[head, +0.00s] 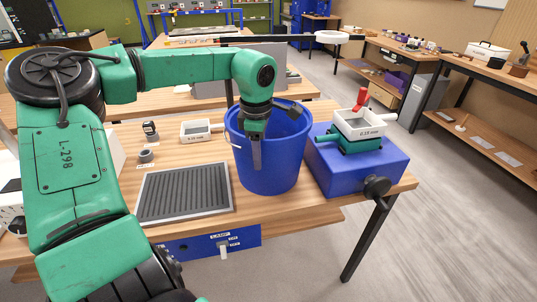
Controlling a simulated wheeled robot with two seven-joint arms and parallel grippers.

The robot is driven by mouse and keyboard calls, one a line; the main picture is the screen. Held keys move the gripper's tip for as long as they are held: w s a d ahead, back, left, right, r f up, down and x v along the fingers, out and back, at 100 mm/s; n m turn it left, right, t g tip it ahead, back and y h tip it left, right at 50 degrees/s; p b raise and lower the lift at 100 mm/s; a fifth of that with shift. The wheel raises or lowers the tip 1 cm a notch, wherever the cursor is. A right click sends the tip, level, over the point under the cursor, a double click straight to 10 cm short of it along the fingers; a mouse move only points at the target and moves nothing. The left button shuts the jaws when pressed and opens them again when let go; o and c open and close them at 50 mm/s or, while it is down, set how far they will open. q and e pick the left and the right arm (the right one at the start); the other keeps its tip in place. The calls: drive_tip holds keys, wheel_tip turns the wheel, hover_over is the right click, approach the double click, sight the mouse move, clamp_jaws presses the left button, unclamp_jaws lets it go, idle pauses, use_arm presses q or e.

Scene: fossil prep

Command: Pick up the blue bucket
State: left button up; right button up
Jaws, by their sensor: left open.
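The blue bucket (271,161) stands upright on the wooden table, near its right end. My left gripper (256,165) points down at the bucket's near-left side, its fingers overlapping the bucket's rim and wall in the head view. The gripper is open. I cannot tell whether a finger is inside the bucket or touching its wall. The gripper and wrist hide part of the rim. My right gripper is not in view.
A blue box (340,180) carrying a green clamp and white sieve (359,123) stands close on the bucket's right. A ridged grey mat (186,193) lies to its left.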

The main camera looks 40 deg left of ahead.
use_arm(q)
drive_tip(key=shift+f, duration=0.2)
drive_tip(key=shift+f, duration=0.25)
idle(0.3)
drive_tip(key=shift+c, duration=0.3)
clamp_jaws()
idle(1.1)
